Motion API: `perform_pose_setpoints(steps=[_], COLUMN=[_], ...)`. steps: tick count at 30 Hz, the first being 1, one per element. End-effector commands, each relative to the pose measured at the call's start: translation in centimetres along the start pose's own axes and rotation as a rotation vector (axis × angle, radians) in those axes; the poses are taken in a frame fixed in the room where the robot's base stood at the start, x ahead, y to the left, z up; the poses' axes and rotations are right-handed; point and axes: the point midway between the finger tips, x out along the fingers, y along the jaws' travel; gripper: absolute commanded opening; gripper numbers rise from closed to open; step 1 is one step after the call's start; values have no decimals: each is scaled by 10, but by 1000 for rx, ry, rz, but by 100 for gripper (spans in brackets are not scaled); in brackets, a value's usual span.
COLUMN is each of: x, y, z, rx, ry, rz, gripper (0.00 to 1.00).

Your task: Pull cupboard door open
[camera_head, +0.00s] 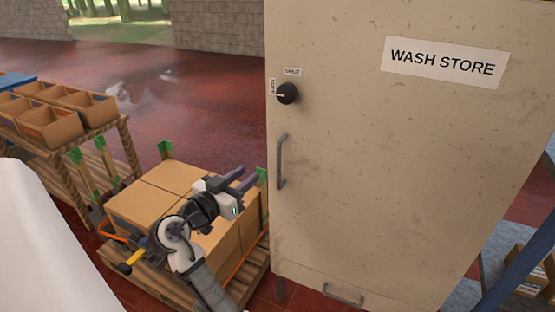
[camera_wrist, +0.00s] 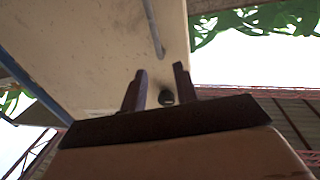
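The tall beige cupboard door (camera_head: 400,170), labelled WASH STORE, looks closed. A grey vertical bar handle (camera_head: 281,161) is on its left side. Above it is a round black knob (camera_head: 288,93) with a pale mark pointing left, towards a small sideways label. A label above the knob appears to read SHUT. My gripper (camera_head: 248,176) is open and empty, left of the handle and apart from it. In the wrist view its two fingers (camera_wrist: 160,70) stand apart, with the knob (camera_wrist: 166,97) seen between them and the handle (camera_wrist: 153,30) beyond.
A pallet of cardboard boxes (camera_head: 157,204) stands below and behind my arm. A wooden bench with open boxes (camera_head: 52,125) is at the left. A second, horizontal handle (camera_head: 343,294) is low on the cupboard. A blue-framed rack (camera_head: 520,260) stands at the right. Red floor (camera_head: 200,100) is clear behind.

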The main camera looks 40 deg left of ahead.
Motion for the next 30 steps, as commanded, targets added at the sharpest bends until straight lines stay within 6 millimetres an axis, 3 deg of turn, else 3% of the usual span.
perform_pose_setpoints(steps=[7,21,30], x=[22,116,138], y=[4,6,6], z=[2,2,4], rx=[1,1,2], ry=[-7,-7,-7], rz=[28,23,21], gripper=[30,30,30])
